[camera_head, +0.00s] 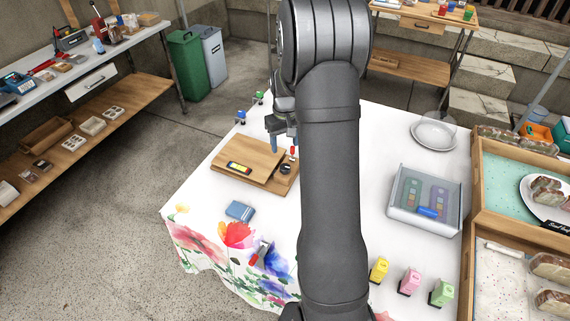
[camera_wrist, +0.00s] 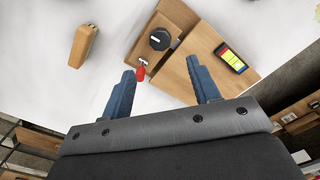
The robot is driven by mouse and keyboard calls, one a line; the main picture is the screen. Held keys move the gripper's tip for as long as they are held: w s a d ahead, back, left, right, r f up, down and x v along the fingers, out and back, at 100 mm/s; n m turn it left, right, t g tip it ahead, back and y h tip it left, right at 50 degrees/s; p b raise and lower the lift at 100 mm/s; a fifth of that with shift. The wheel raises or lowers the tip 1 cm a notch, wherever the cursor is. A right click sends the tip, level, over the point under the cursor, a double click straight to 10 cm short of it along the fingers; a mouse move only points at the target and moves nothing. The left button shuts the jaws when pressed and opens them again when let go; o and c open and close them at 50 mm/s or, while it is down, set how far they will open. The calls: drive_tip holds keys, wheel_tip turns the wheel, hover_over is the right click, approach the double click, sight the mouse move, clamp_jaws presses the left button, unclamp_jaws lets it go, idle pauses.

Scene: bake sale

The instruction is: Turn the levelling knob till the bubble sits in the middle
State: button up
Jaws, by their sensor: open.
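A wooden board (camera_head: 240,178) lies on the cloth-covered table, with a second wooden piece beside it bearing a round black knob (camera_head: 284,168). A small level (camera_head: 239,167) with a yellow window and coloured ends lies on the board. In the wrist view the knob (camera_wrist: 160,39) has a pale mark on its top, and the level (camera_wrist: 231,57) is to its right. The bubble is too small to make out. My gripper (camera_wrist: 160,68) is open and empty, its blue fingers above the board and apart from the knob. In the head view my gripper (camera_head: 284,146) is partly hidden by my arm.
A small red-tipped item (camera_wrist: 141,72) is close to the knob, between my fingers in view. A tan wooden block (camera_wrist: 85,44) stands off to the left. A blue box (camera_head: 240,211) and a clear bin (camera_head: 425,202) are on the table.

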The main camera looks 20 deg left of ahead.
sight(285, 166)
wheel_tip(285, 166, down, 10)
drive_tip(key=shift+f, duration=0.1)
idle(0.4)
drive_tip(key=c, duration=1)
